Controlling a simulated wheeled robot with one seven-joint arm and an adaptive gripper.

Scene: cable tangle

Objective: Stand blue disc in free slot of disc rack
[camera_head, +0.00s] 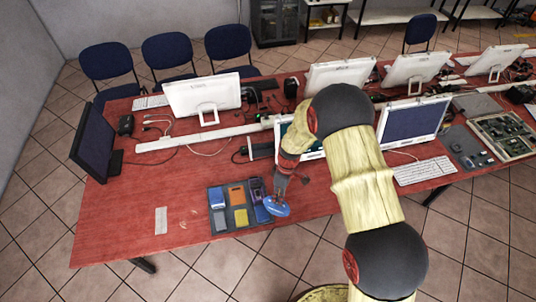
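The blue disc (277,206) is at the front edge of the red table, below my gripper (280,194). The disc is tilted, with its broad face partly toward the camera. My gripper points down with its fingertips at the disc's upper edge and appears shut on it. A dark blue upright piece (258,190), which looks like the disc rack, stands just left of the disc. Its slots are too small to make out, and I cannot tell whether the disc touches it.
A dark tray (227,206) with blue, orange, grey and yellow pieces lies left of the rack. A pale strip (161,220) lies farther left. Monitors (203,95) and cables stand behind. A white keyboard (424,171) is on the right. The front left table is mostly clear.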

